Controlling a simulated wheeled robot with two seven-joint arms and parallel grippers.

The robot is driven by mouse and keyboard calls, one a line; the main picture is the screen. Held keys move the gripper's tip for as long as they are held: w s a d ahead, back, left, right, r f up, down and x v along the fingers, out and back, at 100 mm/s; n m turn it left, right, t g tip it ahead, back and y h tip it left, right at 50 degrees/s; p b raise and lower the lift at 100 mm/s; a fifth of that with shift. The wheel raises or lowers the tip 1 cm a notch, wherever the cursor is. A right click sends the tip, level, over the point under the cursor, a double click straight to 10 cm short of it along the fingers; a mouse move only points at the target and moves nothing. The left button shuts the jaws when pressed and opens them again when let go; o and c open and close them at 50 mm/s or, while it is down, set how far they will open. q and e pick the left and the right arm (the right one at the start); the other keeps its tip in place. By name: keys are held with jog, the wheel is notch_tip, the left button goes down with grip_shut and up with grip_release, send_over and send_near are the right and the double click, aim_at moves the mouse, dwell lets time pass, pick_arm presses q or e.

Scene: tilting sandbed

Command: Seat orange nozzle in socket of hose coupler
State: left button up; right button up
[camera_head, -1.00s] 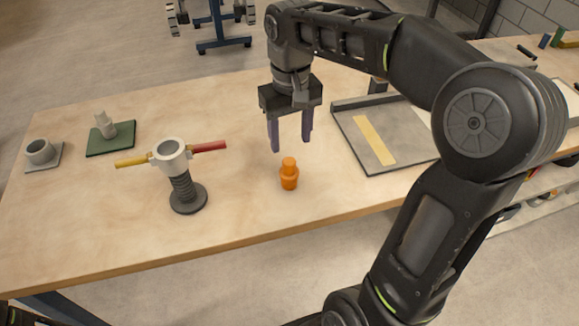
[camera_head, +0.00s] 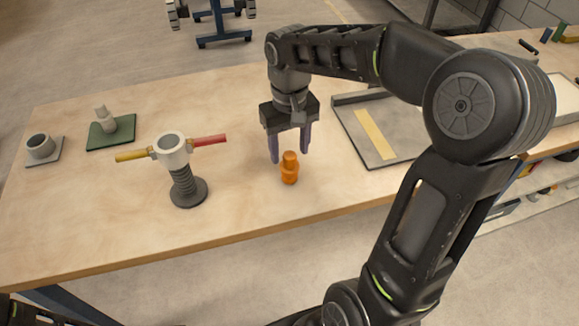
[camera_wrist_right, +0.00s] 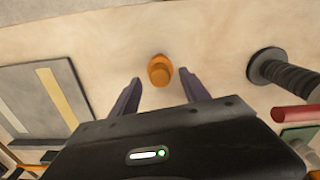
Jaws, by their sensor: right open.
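The orange nozzle (camera_head: 289,168) stands upright on the wooden table near its front edge. It also shows in the right wrist view (camera_wrist_right: 160,70), just beyond the fingertips. My right gripper (camera_head: 290,160) points down with its two fingers apart and empty, close above and behind the nozzle. In the right wrist view the fingers (camera_wrist_right: 160,87) stand either side of the nozzle's line, not touching it. The hose coupler (camera_head: 172,152) stands left of the nozzle, with a light ring socket on a dark ribbed stem and round base, and a yellow and a red handle. My left gripper is not in view.
A grey tray (camera_head: 345,100) with a yellow strip lies right of the gripper. A green plate (camera_head: 97,141) with a pale fitting and a grey cup on a square base (camera_head: 40,148) sit at the left. The table between coupler and nozzle is clear.

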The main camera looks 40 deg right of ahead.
aim_at(290, 168)
notch_tip(290, 168, down, 2)
jog(key=shift+f, duration=0.2)
jog(key=shift+c, duration=0.3)
grip_shut()
dwell(0.6)
